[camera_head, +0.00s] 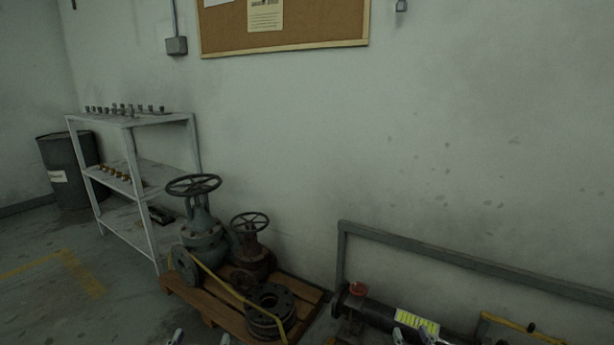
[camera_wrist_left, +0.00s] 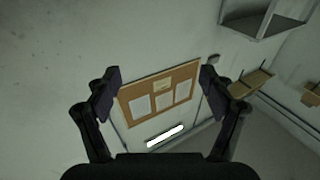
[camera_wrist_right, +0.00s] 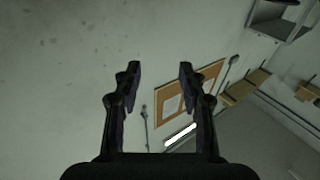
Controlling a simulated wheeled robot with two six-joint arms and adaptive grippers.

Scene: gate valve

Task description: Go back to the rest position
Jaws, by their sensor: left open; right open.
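Only the fingertips of my left gripper (camera_head: 200,338) show at the bottom edge of the head view, in front of the wooden pallet. The left wrist view shows its two fingers (camera_wrist_left: 160,80) spread wide with nothing between them. The fingertips of my right gripper (camera_head: 413,337) show at the bottom edge, by the dark pipe with a yellow label. Its fingers (camera_wrist_right: 159,72) are apart and empty in the right wrist view, with a narrower gap than the left's. A large grey-green gate valve (camera_head: 203,243) with a black handwheel stands upright on the pallet, apart from both grippers.
A smaller rusty valve (camera_head: 253,262) and dark flanges (camera_head: 270,308) share the pallet (camera_head: 208,306). A grey rail (camera_head: 460,262) runs behind the pipe (camera_head: 378,314) at right. A metal shelf (camera_head: 130,185) and a bin (camera_head: 70,172) stand at left.

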